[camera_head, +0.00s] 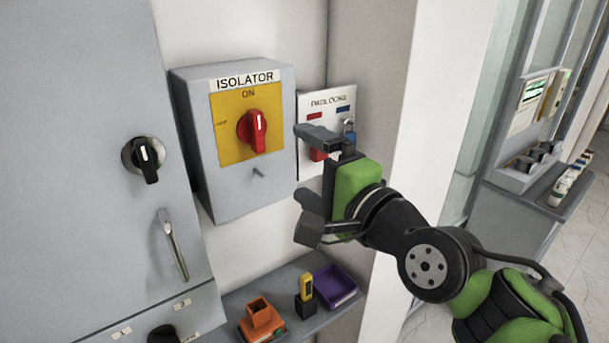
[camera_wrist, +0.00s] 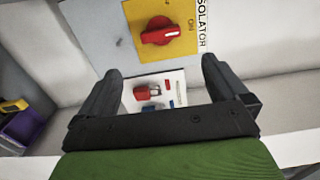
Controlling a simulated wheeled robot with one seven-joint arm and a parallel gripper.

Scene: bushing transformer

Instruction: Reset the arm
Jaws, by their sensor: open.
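My gripper (camera_head: 310,180) is at the end of my green and black arm, in front of the wall to the right of the isolator box. It is open and nothing shows between its fingers. In the wrist view the two fingers of my gripper (camera_wrist: 160,85) stand wide apart, with the padlock board beyond them. The arm reaches in from the lower right of the head view.
The grey isolator box (camera_head: 205,150) has a red knob (camera_head: 252,131) pointing to ON. The padlock board (camera_head: 314,101) is partly hidden by my gripper. A shelf (camera_head: 325,318) below holds an orange holder (camera_head: 262,320), a yellow device (camera_head: 306,288) and a purple tray (camera_head: 335,287). A grey cabinet (camera_head: 75,150) stands left.

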